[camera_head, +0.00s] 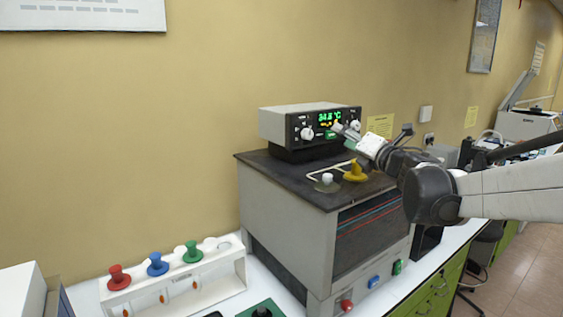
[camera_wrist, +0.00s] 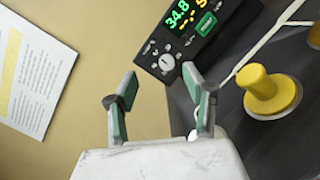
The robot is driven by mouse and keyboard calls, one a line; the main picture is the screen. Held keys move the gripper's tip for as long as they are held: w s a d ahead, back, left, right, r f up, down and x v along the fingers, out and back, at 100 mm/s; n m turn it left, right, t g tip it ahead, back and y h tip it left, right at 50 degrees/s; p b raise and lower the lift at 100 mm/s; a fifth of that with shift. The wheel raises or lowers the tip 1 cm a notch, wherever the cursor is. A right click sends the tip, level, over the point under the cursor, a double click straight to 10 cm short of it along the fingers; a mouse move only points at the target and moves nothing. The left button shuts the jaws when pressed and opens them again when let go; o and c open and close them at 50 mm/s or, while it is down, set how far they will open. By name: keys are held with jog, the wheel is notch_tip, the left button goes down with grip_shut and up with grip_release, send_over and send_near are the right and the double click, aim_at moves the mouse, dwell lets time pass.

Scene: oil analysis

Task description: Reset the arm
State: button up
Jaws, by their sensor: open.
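My gripper (camera_head: 345,129) is at the front of the control box, close to its panel. In the wrist view my gripper (camera_wrist: 162,95) is open, with two green-padded fingers apart and nothing between them. The control box (camera_head: 285,125) has a lit green display and knobs; its dark panel also shows in the wrist view (camera_wrist: 190,40). I cannot tell from these frames whether a fingertip touches the panel. My arm reaches in from the right.
The box stands on a grey bath unit (camera_head: 280,215) with a yellow stopper (camera_head: 355,173) on its dark top. A white rack (camera_head: 205,283) with red, blue and green stoppers stands at lower left. A green-fronted bench (camera_head: 440,290) runs right. Open air lies above the unit.

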jog(key=s+d+f+m+g+h+b, duration=0.1)
jog(key=s+d+f+m+h+b, duration=0.25)
jog(key=s+m, duration=0.5)
jog(key=s+d+f+m+h+b, duration=0.15)
jog(key=s+f+m+h, duration=0.4)
jog(key=m, duration=0.65)
jog(key=s+a+f+m+g+y+b, duration=0.1)
jog(key=s+a+f+m+g, duration=0.2)
jog(key=s+f, duration=0.5)
jog(key=s+a+f+m+g+b, duration=0.2)
jog(key=s+a+f+m+g, duration=0.1)
jog(key=s+f, duration=0.5)
jog(key=s+a+f+m+g+y+b, duration=0.1)
jog(key=s+a+f+m+g, duration=0.2)
jog(key=s+f+m, duration=0.2)
notch_tip(320, 180, down, 4)
jog(key=s, duration=0.2)
jog(key=shift+s+a+g+y, duration=0.25)
jog(key=shift+s+g+y, duration=0.05)
jog(key=shift+s+g, duration=0.1)
